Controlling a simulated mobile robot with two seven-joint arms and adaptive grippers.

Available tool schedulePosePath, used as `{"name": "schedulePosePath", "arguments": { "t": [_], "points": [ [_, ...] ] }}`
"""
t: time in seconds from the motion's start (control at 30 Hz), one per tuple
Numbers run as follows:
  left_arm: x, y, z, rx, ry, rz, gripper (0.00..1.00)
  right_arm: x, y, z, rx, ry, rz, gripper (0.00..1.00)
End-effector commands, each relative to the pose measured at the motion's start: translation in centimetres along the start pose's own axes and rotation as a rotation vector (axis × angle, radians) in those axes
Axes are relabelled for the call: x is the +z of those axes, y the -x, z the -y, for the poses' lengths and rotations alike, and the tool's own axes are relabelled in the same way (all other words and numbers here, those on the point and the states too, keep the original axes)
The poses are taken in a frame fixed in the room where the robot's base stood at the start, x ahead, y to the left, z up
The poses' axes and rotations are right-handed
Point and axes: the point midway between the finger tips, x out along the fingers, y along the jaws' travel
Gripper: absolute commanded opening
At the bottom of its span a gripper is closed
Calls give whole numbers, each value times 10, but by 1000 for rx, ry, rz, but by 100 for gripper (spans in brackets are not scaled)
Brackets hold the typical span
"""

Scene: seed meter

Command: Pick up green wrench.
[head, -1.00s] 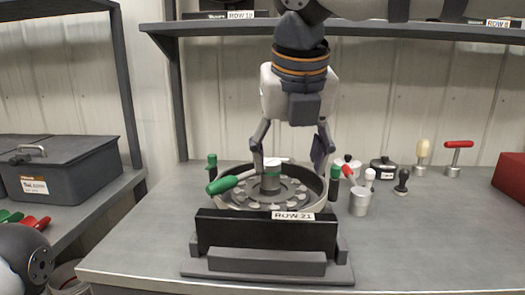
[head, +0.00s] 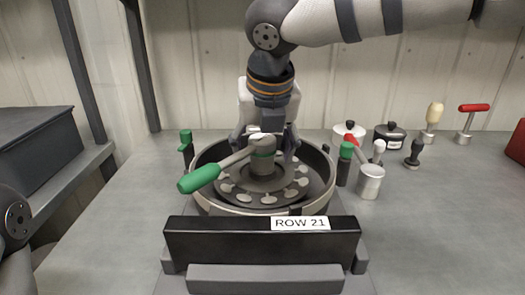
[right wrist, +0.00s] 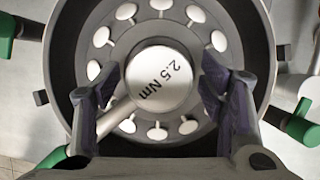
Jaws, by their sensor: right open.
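The green wrench lies across the round seed meter, with its green handle (head: 200,178) pointing to the front left. Its grey shaft runs to a round head (head: 262,143) above the meter's middle. In the right wrist view the head's pale top (right wrist: 160,80) reads "2.5 Nm". My right gripper (head: 264,146) points down over the head. Its fingers stand open on either side of the head in the right wrist view (right wrist: 164,95), with gaps visible. The seed meter's dark bowl (head: 206,153) holds a ring of pale discs. My left gripper is out of view.
A black block labelled ROW 21 (head: 262,246) stands in front of the meter. Green-topped posts flank it, left (head: 186,145) and right (head: 345,160). A metal cup (head: 370,183) and several small tools stand to the right. The bench is clear at front right.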

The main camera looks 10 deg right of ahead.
Motion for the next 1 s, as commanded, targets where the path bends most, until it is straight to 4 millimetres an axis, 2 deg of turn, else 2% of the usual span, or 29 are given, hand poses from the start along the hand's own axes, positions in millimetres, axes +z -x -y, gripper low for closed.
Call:
{"name": "schedulePosePath", "arguments": {
  "t": [0.1,0.27,0.57,0.87,1.0],
  "points": [
    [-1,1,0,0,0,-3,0,0,-7,0,2,0,2,64],
    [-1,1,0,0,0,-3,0,0,-6,0,2,0,3,64],
    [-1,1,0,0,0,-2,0,0,-7,0,1,0,2,0],
    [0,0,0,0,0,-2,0,1,-5,0,2,0,3,0],
    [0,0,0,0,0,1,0,7,7,0,3,-1,6,0]
  ]
}}
